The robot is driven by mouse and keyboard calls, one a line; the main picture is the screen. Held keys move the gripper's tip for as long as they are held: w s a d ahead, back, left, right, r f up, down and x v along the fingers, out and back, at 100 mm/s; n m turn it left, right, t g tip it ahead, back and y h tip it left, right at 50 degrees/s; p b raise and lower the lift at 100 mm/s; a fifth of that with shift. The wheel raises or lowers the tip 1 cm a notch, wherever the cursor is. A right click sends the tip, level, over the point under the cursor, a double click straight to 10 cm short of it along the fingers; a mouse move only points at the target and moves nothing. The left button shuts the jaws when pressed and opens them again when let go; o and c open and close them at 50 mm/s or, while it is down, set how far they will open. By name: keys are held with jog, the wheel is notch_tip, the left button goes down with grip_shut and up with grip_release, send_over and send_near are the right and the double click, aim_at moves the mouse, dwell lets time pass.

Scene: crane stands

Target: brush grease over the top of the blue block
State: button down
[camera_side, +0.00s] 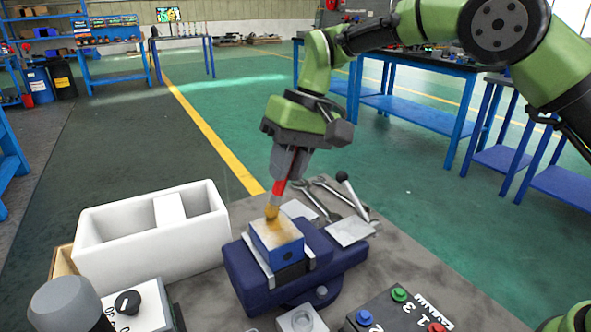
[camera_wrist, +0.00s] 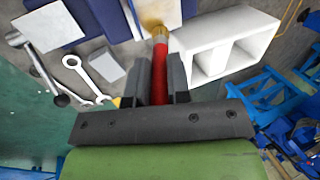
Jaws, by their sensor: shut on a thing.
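The blue block (camera_side: 284,255) is held in a dark blue vise (camera_side: 247,281) with metal jaws. Its top has a pale, yellow-brown smeared look over much of it. My gripper (camera_side: 286,170) is shut on the red handle of a brush (camera_side: 279,188), tilted with its bristles down. The tan bristles (camera_side: 271,211) are at the far edge of the block's top and seem to touch it. In the wrist view the red handle (camera_wrist: 159,72) runs between the fingers. There the bristles (camera_wrist: 154,24) overlap the block's pale top (camera_wrist: 170,11), which the picture's edge cuts.
A white divided box (camera_side: 150,245) stands left of the vise. Wrenches (camera_side: 325,199) and a metal plate with a lever (camera_side: 349,229) lie behind and right. A button box (camera_side: 398,312) and a knob box (camera_side: 135,308) are in front.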

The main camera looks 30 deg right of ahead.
jog(key=shift+w, duration=0.35)
jog(key=s+a, duration=0.2)
jog(key=s, duration=0.5)
jog(key=shift+w+d, duration=0.15)
jog(key=shift+w, duration=1.6)
jog(key=shift+w+d, duration=0.15)
jog(key=shift+w, duration=1.55)
jog(key=shift+s, duration=3.5)
notch_tip(320, 180, up, 8)
jog(key=shift+d+f, duration=0.2)
jog(key=shift+d, duration=0.3)
jog(key=shift+d+f, duration=0.2)
jog(key=shift+d, duration=0.3)
